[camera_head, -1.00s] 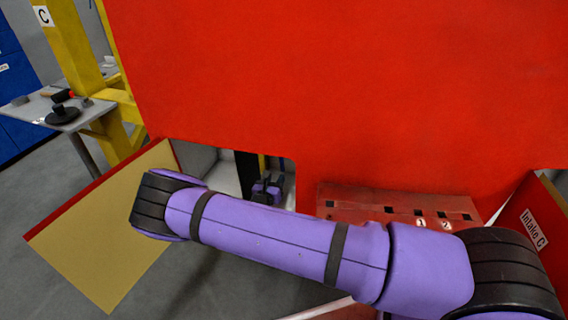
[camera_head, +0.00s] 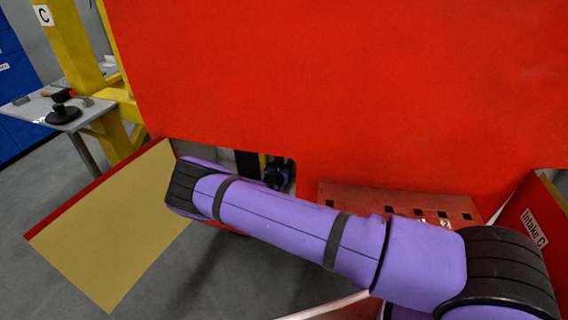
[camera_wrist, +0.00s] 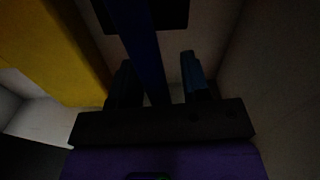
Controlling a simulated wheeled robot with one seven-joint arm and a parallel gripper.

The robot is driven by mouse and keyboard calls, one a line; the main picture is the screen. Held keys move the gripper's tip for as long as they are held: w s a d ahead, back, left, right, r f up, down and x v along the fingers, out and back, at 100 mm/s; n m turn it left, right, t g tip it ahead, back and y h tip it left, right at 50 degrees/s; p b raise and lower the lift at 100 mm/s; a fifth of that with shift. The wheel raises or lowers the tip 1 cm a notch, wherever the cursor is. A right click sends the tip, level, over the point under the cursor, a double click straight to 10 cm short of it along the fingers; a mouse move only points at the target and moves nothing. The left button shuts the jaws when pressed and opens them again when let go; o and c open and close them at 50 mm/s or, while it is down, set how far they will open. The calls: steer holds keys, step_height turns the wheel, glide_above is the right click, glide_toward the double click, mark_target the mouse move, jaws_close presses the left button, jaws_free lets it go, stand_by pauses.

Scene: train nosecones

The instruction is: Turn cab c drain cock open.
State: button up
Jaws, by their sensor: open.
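In the wrist view, my gripper (camera_wrist: 160,82) is open, with its two dark fingers spread apart. A long dark blue bar (camera_wrist: 143,45) runs from the top edge down between the fingers. It may be the drain cock's handle, but the picture is too dark to be sure. I cannot tell whether either finger touches it. In the head view, my gripper's end (camera_head: 276,176) is a dark shape in the opening under the red nosecone (camera_head: 350,90); my forearm hides much of that opening.
A thick yellow bar (camera_wrist: 55,45) stands close on the left in the wrist view, with a pale wall (camera_wrist: 255,90) on the right. In the head view, an open flap (camera_head: 105,225) hangs at the left and an "Intake C" panel (camera_head: 530,225) at the right.

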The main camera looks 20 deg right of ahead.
jaws_close()
